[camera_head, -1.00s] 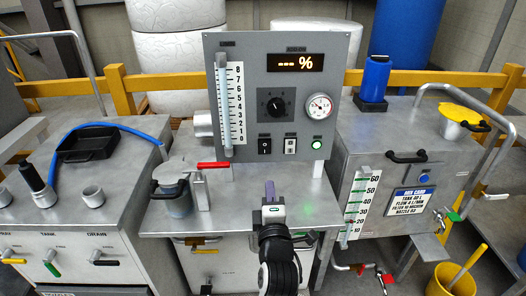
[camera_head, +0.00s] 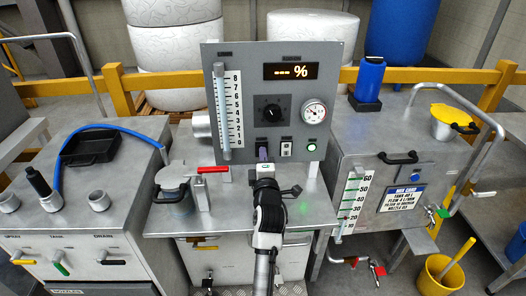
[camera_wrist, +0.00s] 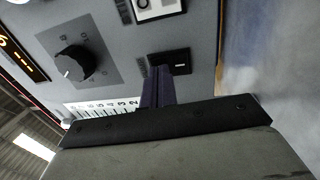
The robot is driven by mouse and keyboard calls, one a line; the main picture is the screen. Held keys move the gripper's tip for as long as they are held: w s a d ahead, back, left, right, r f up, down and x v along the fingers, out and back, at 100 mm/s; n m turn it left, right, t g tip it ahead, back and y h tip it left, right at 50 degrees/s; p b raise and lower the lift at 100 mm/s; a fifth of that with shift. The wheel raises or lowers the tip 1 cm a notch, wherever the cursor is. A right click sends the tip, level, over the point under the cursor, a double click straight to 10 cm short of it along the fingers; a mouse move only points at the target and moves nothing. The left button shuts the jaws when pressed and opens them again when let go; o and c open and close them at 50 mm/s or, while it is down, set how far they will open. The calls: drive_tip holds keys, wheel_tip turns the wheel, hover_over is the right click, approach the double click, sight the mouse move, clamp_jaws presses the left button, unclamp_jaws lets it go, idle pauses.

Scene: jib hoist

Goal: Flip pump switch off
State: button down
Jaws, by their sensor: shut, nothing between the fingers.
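The grey control panel (camera_head: 338,80) stands upright on the metal bench and carries two small rocker switches, whose labels are too small to read. The black switch (camera_wrist: 182,62) is partly covered by my fingertips in the wrist view and mostly hidden in the head view. The white-framed switch (camera_head: 286,149) is just to its right; it also shows in the wrist view (camera_wrist: 157,5). My gripper (camera_head: 262,150) is shut and empty, its purple fingers (camera_wrist: 157,86) pointing at the black switch. I cannot tell whether the tips touch it.
The panel also has a dial (camera_head: 272,113), a round gauge (camera_head: 315,113), a lit green lamp (camera_head: 312,145), a display (camera_head: 291,71) and a tall sight tube (camera_head: 221,112). A red-handled valve (camera_head: 212,170) sits left of my arm.

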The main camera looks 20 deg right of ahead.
drive_tip(key=shift+w, duration=0.2)
drive_tip(key=shift+w+r+b, duration=0.1)
drive_tip(key=shift+w+b, duration=0.05)
drive_tip(key=shift+b, duration=0.2)
idle(0.4)
